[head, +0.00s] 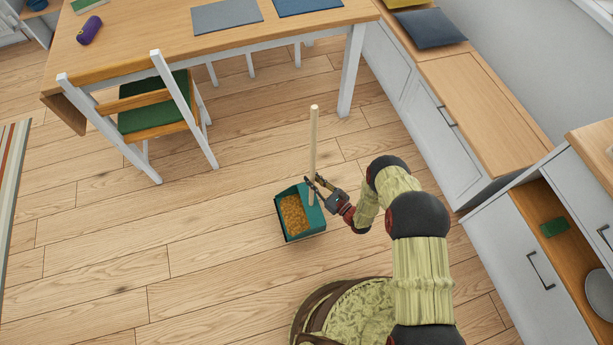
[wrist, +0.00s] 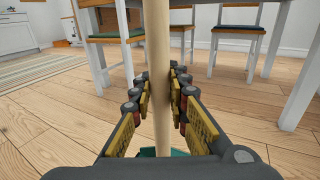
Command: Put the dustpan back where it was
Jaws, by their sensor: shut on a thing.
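The dustpan (head: 307,230) is teal with a long upright wooden handle (head: 314,140), and its pan holds a heap of orange-brown crumbs (head: 294,213). My gripper (head: 316,188) is shut on the lower part of the handle, just above the pan. In the wrist view the handle (wrist: 159,70) stands between the two fingers of my gripper (wrist: 161,95), and a bit of the teal pan (wrist: 160,154) shows below. The pan is at or close to the floor; I cannot tell whether it touches.
A wooden table (head: 140,35) with a white chair (head: 150,110) stands at the upper left. White cabinets (head: 440,130) line the right side, one with an open shelf (head: 545,205). A striped rug (head: 12,190) lies at the far left. The floor (head: 150,250) left of the dustpan is clear.

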